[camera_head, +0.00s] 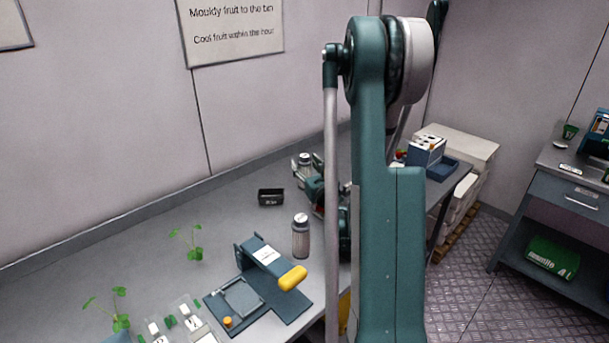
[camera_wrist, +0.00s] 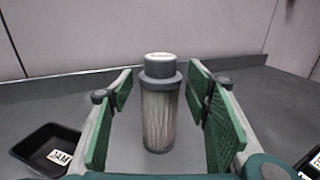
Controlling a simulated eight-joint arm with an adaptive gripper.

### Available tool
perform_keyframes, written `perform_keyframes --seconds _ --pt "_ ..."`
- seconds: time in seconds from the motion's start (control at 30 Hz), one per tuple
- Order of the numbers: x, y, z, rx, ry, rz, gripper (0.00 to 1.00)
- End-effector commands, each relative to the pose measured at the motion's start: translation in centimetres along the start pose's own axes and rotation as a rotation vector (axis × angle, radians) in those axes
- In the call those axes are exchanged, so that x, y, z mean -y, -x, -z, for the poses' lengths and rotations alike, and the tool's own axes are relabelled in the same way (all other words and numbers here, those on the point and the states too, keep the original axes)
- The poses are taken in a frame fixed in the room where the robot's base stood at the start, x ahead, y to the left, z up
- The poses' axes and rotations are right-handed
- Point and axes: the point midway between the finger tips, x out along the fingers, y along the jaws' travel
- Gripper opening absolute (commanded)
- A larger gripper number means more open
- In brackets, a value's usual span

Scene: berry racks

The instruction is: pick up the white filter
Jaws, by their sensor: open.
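In the wrist view a filter (camera_wrist: 160,105) stands upright on the grey bench, with a pale pleated body, a dark grey collar and a light cap top. Gaps show between both pads and the filter. In the head view my gripper (camera_head: 315,183) is low over the bench behind my arm, and a light-capped cylinder (camera_head: 304,159) shows beside it, partly hidden. A second capped cylinder (camera_head: 301,238) with a greyish-brown body stands upright nearer the camera.
A small black tray (camera_head: 270,198) with a white label lies left of my gripper; it also shows in the wrist view (camera_wrist: 35,148). A blue press-like device (camera_head: 262,262) with a yellow handle and several seedlings are nearer. The wall runs behind the bench.

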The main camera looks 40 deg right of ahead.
Motion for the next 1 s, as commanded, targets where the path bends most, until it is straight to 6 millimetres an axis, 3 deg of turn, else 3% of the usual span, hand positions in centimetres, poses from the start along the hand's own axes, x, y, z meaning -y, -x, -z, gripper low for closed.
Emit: perform_keyframes --seconds 0.17,0.7,0.9,1.0 --pt "0.00 -1.09 -0.01 0.000 0.000 0.000 0.48" --pt "0.00 -1.13 -0.03 0.000 0.000 0.000 0.48" --pt "-0.01 -1.13 -0.03 0.000 0.000 0.000 0.23" --pt "0.00 -1.12 -0.03 0.000 0.000 0.000 0.21"
